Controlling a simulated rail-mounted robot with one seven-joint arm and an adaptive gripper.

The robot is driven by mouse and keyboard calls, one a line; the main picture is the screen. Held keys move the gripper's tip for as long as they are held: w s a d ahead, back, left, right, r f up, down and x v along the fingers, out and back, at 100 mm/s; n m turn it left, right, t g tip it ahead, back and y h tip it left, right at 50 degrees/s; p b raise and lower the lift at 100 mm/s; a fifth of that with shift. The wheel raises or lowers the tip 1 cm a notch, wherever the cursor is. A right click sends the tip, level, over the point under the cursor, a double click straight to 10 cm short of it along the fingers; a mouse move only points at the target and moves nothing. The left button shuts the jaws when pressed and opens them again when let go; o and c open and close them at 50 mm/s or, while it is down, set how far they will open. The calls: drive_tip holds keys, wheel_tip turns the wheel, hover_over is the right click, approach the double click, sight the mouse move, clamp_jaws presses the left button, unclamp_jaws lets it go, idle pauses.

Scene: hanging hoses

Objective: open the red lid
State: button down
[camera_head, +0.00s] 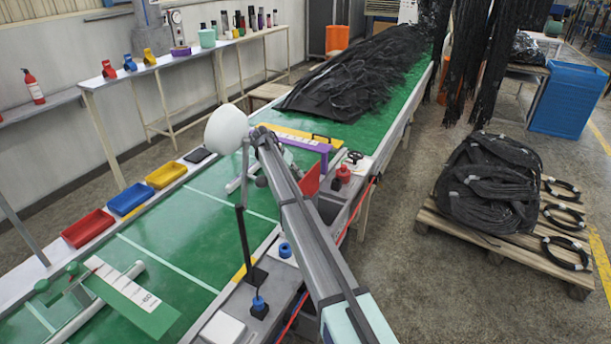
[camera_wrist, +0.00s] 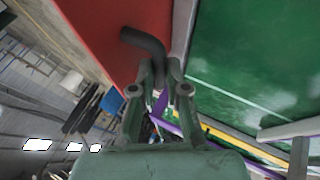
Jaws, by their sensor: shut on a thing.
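The red lid (camera_wrist: 98,35) fills the upper left of the wrist view. A dark bent handle (camera_wrist: 143,42) stands out from it. My gripper (camera_wrist: 160,72) is shut on the end of this handle, with a finger on each side. In the head view the red lid (camera_head: 311,181) shows as a small red panel beside my arm, partly hidden by it. It looks tilted up, with a dark recess (camera_head: 328,208) just below it. My fingers cannot be made out in the head view.
A purple bar (camera_head: 300,140) and a red knob (camera_head: 343,173) are close to the lid. A black post (camera_head: 243,238) stands nearer on the bench. Red, blue and yellow trays (camera_head: 88,228) line the left side. The green table top (camera_head: 190,215) has clear stretches.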

drive_tip(key=shift+s+a+f, duration=0.1)
drive_tip(key=shift+a+f, duration=0.15)
drive_tip(key=shift+f, duration=0.5)
drive_tip(key=c, duration=1.4)
unclamp_jaws()
drive_tip(key=shift+c, duration=0.2)
drive_tip(key=shift+o, duration=1.3)
drive_tip(key=shift+w+d, duration=0.1)
drive_tip(key=shift+w, duration=0.2)
drive_tip(key=v, duration=0.7)
drive_tip(key=shift+r, duration=0.4)
drive_tip(key=shift+s, duration=0.1)
